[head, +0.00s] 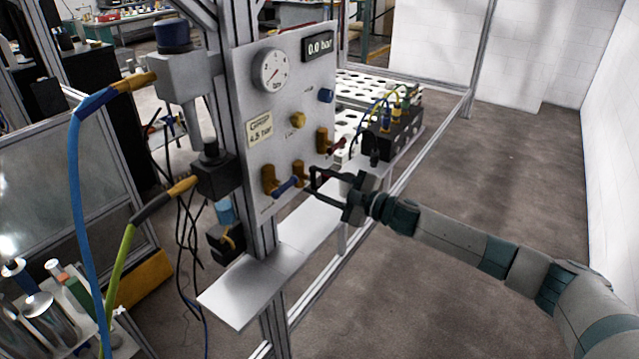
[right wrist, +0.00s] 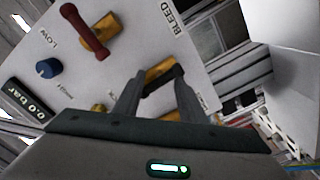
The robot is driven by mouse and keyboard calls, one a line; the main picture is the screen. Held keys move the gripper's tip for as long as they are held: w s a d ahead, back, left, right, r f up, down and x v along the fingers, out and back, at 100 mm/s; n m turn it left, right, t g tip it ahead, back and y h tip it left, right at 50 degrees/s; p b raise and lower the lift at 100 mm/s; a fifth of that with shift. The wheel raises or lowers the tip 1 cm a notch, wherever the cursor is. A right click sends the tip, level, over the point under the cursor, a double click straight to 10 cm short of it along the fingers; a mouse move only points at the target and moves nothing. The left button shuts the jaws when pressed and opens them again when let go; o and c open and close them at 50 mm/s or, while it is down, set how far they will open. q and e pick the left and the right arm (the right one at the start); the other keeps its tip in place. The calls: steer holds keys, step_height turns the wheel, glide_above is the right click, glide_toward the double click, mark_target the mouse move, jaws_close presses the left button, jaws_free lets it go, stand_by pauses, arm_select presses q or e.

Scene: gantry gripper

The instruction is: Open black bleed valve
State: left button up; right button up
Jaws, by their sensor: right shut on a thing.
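The black bleed valve shows in the right wrist view as a dark handle (right wrist: 166,77) on a brass body (right wrist: 154,76), near the "BLEED" lettering on the grey panel (right wrist: 130,25). My right gripper (right wrist: 158,76) has its two fingers on either side of this handle and is shut on it. In the head view my right gripper (head: 312,180) reaches in from the right to the panel's lower part. There it mostly hides the black handle, so its exact angle is hard to tell. My left gripper is not in view.
A red-handled valve (head: 338,143) sits above my right gripper, and a blue-handled valve (head: 288,186) sits to its left. The panel also bears a gauge (head: 271,71), a display reading 0.0 bar (head: 318,45) and a blue knob (head: 326,96). A metal shelf (head: 250,285) juts out below.

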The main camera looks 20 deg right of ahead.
steer(key=shift+w+d+n, duration=0.1)
steer(key=shift+d+n, duration=0.2)
steer(key=shift+n, duration=0.5)
steer(key=o, duration=1)
steer(key=shift+d, duration=0.1)
